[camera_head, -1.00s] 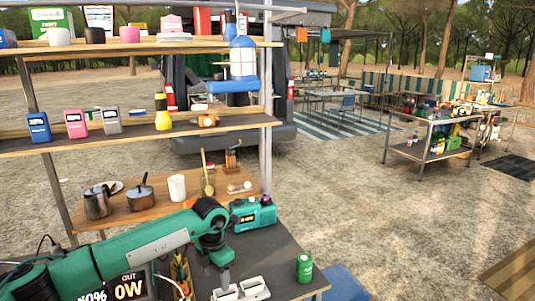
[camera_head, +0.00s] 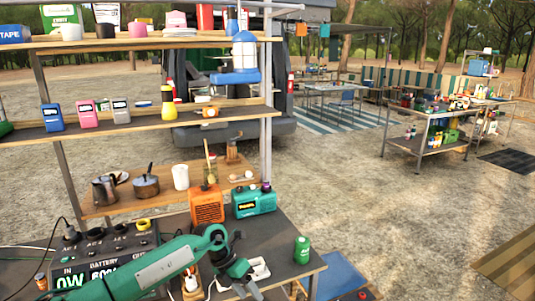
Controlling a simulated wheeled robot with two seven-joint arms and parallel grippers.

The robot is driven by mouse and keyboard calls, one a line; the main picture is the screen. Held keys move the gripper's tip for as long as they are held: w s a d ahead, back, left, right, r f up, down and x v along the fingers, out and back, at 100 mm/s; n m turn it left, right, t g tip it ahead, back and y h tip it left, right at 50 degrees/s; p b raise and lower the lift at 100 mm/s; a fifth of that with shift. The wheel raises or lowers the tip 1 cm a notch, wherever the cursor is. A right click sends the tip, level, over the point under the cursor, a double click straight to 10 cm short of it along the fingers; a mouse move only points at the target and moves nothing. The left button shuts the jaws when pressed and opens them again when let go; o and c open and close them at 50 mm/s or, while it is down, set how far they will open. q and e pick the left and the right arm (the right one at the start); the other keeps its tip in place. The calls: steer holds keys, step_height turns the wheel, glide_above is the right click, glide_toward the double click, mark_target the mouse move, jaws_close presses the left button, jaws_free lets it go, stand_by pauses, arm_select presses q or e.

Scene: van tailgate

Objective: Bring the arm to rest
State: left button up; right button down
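My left arm comes in from the lower left, low over the dark worktop. Its gripper (camera_head: 243,281) hangs at the bottom edge, close to a white item (camera_head: 259,269) on the worktop. The fingers are small and partly cut off by the frame, so I cannot tell whether they are open or shut. I see nothing clearly held. My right gripper is not in view.
An orange radio (camera_head: 207,205), a teal radio (camera_head: 254,201) and a green can (camera_head: 302,250) stand on the worktop. A power station (camera_head: 105,262) is at left. Shelves with pots and boxes rise behind. Open sandy ground lies right.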

arm_select(q)
steer(key=d+f+n+t+h, duration=0.2)
steer(key=f+n+t+h, duration=0.1)
steer(key=f+n+h, duration=0.3)
steer(key=d+f+n+t+h, duration=0.3)
steer(key=f+n, duration=0.3)
steer(key=f, duration=0.1)
steer(key=s+a+f+n+t+y, duration=0.35)
steer(key=a+f+n, duration=0.35)
steer(key=f, duration=0.5)
steer(key=s+a+f+n+t+y, duration=0.35)
steer(key=a+f+n, duration=0.25)
steer(key=f+n, duration=0.4)
steer(key=s+a+f+n+g+y, duration=0.2)
steer(key=s+a+f+n+y, duration=0.15)
steer(key=s+f, duration=0.55)
steer(key=s+a+f+n+g+y, duration=0.25)
steer(key=s+a+f, duration=0.25)
steer(key=s+f, duration=0.45)
steer(key=s+a+f+n+g+y, duration=0.1)
steer(key=s+a+f+n+g, duration=0.1)
steer(key=s, duration=1.3)
steer(key=s+a+f+n+g, duration=0.2)
steer(key=s+f+n+g, duration=0.1)
steer(key=s, duration=1.3)
steer(key=shift+f+n+g+y, duration=0.3)
steer(key=shift+f+g+y, duration=0.1)
steer(key=shift+f, duration=0.3)
